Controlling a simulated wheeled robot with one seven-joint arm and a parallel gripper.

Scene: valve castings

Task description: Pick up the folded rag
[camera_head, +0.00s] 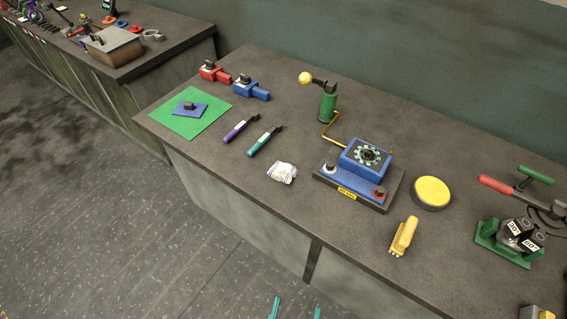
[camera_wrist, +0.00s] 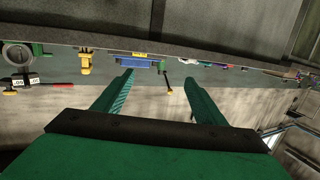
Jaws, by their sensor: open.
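The folded rag (camera_head: 282,173) is a small white bundle with faint markings. It lies on the dark bench top near its front edge, left of the blue fixture. My gripper (camera_head: 295,311) shows only as two teal fingertips at the bottom edge of the head view, in front of the bench and apart from the rag. In the wrist view my gripper (camera_wrist: 157,78) has its two fingers spread wide with nothing between them. I cannot make out the rag surely in the wrist view.
The blue fixture (camera_head: 363,158) on a dark base stands right of the rag. A teal-handled tool (camera_head: 262,142) and a purple-handled tool (camera_head: 238,128) lie behind it to the left. A yellow brush-like piece (camera_head: 403,236) lies to the right. The bench front is clear around the rag.

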